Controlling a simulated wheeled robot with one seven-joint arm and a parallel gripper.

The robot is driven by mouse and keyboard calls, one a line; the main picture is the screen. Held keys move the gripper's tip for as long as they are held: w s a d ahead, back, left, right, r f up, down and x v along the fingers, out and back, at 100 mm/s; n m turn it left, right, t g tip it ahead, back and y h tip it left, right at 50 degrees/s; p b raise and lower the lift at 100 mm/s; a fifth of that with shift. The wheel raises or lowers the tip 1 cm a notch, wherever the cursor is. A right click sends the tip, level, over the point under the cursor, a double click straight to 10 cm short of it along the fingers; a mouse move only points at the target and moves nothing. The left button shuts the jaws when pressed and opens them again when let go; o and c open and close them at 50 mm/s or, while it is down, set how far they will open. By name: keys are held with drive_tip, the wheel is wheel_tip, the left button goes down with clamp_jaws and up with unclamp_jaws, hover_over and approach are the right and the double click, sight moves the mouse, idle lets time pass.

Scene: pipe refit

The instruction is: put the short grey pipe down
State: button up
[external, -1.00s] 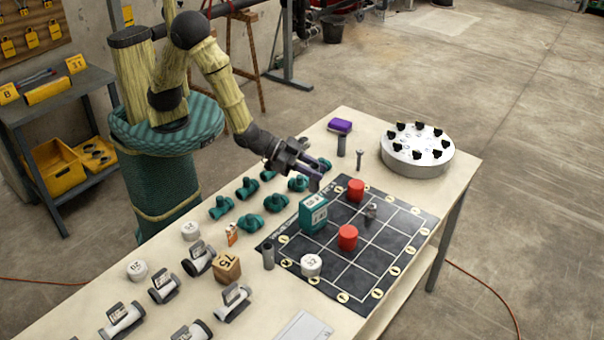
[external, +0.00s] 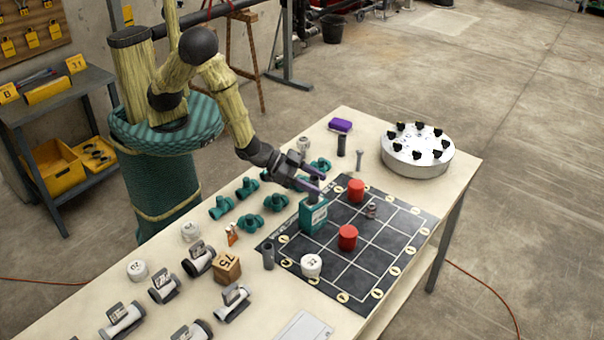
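The short grey pipe (external: 314,190) stands roughly upright at the top of the teal box (external: 313,217) on the dark grid mat. I cannot tell whether it rests on the box or is just behind it. My gripper (external: 311,180) is at the pipe from the left. Its two purple fingers are spread apart, one on the near side and one on the far side of the pipe, and look open. The fingers partly hide the pipe.
Red cylinders (external: 356,191) (external: 348,237) and a small metal fitting (external: 371,210) stand on the mat (external: 375,258). Teal fittings (external: 249,222) lie left of it. A dark pipe (external: 342,145) and a round white carousel (external: 417,155) are behind. Several mat cells are bare.

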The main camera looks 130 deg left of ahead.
drive_tip(key=shift+r, duration=0.2)
drive_tip(key=b+v, duration=0.7)
drive_tip(key=v, duration=0.5)
idle(0.7)
